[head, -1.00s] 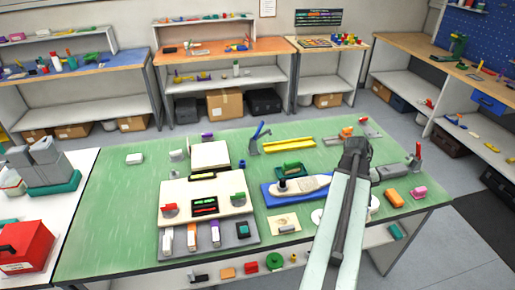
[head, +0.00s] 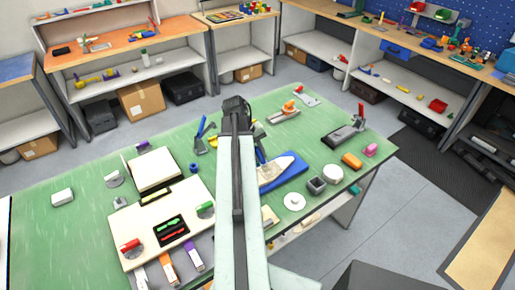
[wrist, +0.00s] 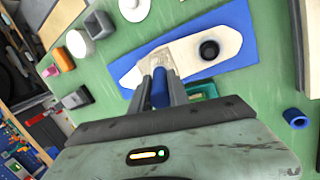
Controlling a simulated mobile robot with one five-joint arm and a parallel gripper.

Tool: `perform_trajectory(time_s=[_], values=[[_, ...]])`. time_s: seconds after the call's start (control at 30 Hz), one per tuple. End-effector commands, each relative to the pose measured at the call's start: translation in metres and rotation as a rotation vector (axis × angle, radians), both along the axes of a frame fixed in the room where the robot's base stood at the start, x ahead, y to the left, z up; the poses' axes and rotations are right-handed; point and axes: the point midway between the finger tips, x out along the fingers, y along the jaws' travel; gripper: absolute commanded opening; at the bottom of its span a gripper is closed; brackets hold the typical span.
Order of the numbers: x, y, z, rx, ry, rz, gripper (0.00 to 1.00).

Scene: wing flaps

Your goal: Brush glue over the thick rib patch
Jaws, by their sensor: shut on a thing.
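The pale wooden rib (head: 276,171) lies on a blue mat (head: 296,169) right of my arm in the head view. In the wrist view the rib (wrist: 222,45) is pointed at its left and carries a black ring (wrist: 209,49). A brownish patch (wrist: 161,62) lies on it near the point. My gripper (wrist: 163,88) is shut on a blue-handled tool, apparently the brush (wrist: 159,86). The brush end appears at the patch's near edge; contact cannot be told.
A teal tray (wrist: 205,90) sits just right of the gripper, close to the mat. A grey square cup (head: 317,186) and a white disc (head: 294,201) stand near the rib. A cream board (head: 150,225) with tools lies left of my arm.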

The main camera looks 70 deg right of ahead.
Motion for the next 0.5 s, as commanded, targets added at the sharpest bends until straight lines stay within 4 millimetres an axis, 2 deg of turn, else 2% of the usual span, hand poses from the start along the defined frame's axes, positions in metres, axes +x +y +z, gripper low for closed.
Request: perform_trajectory(time_s=[0.1, 0.3, 0.4, 0.5], values=[[-0.003, 0.003, 0.014, -0.063, -0.048, -0.220, 0.00], [-0.008, 0.005, 0.028, -0.180, -0.133, -0.648, 0.00], [-0.008, 0.006, 0.030, -0.208, -0.154, -0.755, 0.00], [-0.009, 0.006, 0.029, -0.217, -0.161, -0.789, 0.00]])
